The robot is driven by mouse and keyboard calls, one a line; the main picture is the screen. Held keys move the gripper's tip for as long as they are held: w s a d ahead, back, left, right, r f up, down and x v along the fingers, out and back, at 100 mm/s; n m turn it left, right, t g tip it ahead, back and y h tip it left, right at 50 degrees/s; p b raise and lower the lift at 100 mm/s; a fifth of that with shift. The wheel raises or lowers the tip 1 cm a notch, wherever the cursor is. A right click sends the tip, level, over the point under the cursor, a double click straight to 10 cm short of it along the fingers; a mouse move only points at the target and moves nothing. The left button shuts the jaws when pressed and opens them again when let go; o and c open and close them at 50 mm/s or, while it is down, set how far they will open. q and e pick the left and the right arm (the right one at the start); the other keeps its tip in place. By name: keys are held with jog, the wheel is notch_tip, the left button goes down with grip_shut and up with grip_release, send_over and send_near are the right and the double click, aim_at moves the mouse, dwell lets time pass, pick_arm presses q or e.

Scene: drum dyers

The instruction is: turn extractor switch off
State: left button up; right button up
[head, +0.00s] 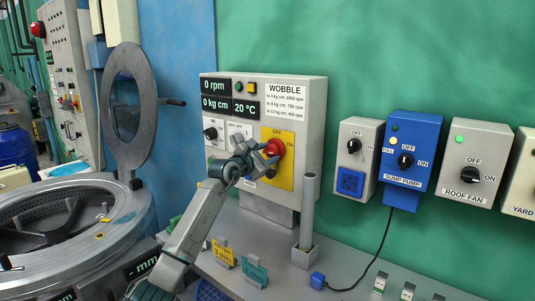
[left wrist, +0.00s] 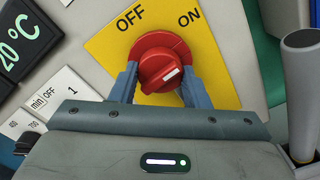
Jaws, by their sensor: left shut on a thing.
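The red rotary switch (head: 275,147) sits on a yellow plate (head: 284,178) marked OFF and ON, on the grey control box (head: 310,119) with the 0 rpm display. My left gripper (head: 264,153) reaches it from the lower left. In the left wrist view the fingers of my left gripper (left wrist: 158,82) are on both sides of the red knob (left wrist: 158,63), shut on it. The white mark on the knob points to the right and slightly up, toward the ON side. The ON label is hidden in the head view. My right gripper is not in view.
A drum with an open round lid (head: 151,110) stands at the left. A grey upright post (head: 308,205) stands right of the switch. The sump pump box (head: 410,153) and roof fan box (head: 474,163) are further right.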

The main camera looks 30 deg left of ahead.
pick_arm(q)
jog(key=shift+n, duration=0.8)
jog(key=n+p, duration=0.1)
jog(key=n, duration=0.1)
jog(key=shift+n, duration=0.4)
jog(key=n+p, duration=0.1)
jog(key=n, duration=0.1)
jog(key=shift+r+n+p, duration=0.1)
jog(key=shift+n+p, duration=0.25)
jog(key=shift+n, duration=0.05)
jog(key=shift+n+p, duration=0.65)
jog(key=shift+n, duration=0.25)
jog(key=shift+n+p, duration=0.4)
jog(key=n+p, duration=0.5)
jog(key=p, duration=0.1)
jog(key=shift+r+n+p, duration=0.1)
jog(key=shift+n+p, duration=0.2)
jog(key=shift+p, duration=0.1)
jog(key=shift+n+p, duration=0.7)
jog(key=shift+p, duration=0.2)
jog(key=shift+f, duration=0.2)
